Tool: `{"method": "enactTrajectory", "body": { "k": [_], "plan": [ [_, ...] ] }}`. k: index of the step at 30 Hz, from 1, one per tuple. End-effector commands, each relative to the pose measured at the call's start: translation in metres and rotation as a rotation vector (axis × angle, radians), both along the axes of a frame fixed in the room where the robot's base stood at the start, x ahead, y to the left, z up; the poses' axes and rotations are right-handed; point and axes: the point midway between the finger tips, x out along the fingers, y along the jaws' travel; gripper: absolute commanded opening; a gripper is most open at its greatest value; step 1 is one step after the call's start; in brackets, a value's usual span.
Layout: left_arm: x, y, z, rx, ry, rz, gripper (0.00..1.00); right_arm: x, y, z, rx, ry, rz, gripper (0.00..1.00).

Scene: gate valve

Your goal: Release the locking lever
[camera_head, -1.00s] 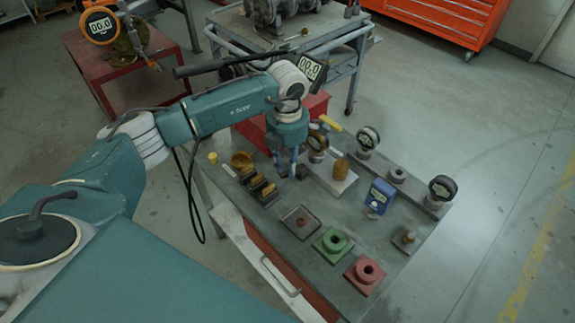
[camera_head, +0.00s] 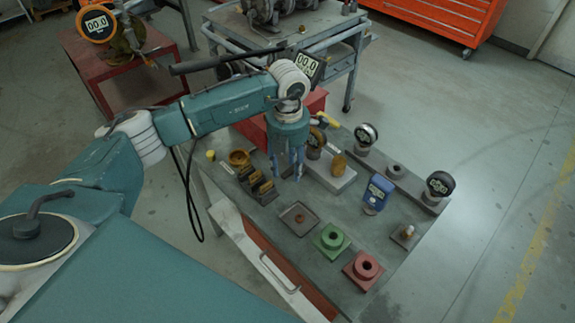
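My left gripper (camera_head: 287,170) points straight down over the workbench (camera_head: 300,262), just right of the row of dark and yellow pieces (camera_head: 258,182). Its fingers look apart, with nothing visible between them. A yellow handle (camera_head: 326,119) shows behind and to the right of the gripper, beside a brass-rimmed gauge (camera_head: 316,140) partly covered by my wrist. A brass part (camera_head: 338,162) stands on a grey block to the right of the gripper, apart from it. I cannot tell which piece is the locking lever. My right gripper is not in view.
The bench also holds a green block (camera_head: 331,240), a red block (camera_head: 363,269), a blue meter (camera_head: 377,192), black gauges (camera_head: 366,135) and a brown tray (camera_head: 299,217). A red table (camera_head: 125,72) and a grey cart (camera_head: 325,48) stand behind. Floor at right is clear.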

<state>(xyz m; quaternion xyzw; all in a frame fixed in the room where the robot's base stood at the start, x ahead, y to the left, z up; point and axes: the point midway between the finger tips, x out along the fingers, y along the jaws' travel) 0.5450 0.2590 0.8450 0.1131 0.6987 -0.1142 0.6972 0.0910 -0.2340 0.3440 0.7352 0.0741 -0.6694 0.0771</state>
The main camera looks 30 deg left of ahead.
Motion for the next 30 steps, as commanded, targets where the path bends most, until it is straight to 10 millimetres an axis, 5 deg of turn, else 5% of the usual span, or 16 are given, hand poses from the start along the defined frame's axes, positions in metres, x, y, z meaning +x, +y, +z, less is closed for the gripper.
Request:
{"method": "enactTrajectory", "body": {
  "k": [7, 21, 30],
  "plan": [
    [0.002, 0.000, 0.019, 0.000, -0.005, 0.000, 0.42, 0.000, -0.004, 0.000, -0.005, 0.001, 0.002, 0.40],
    [0.001, -0.001, 0.109, 0.000, -0.004, 0.000, 0.42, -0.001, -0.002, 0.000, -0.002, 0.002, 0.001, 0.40],
    [0.000, -0.001, 0.121, 0.000, 0.000, -0.001, 0.42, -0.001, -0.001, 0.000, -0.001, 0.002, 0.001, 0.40]
  ]
}}
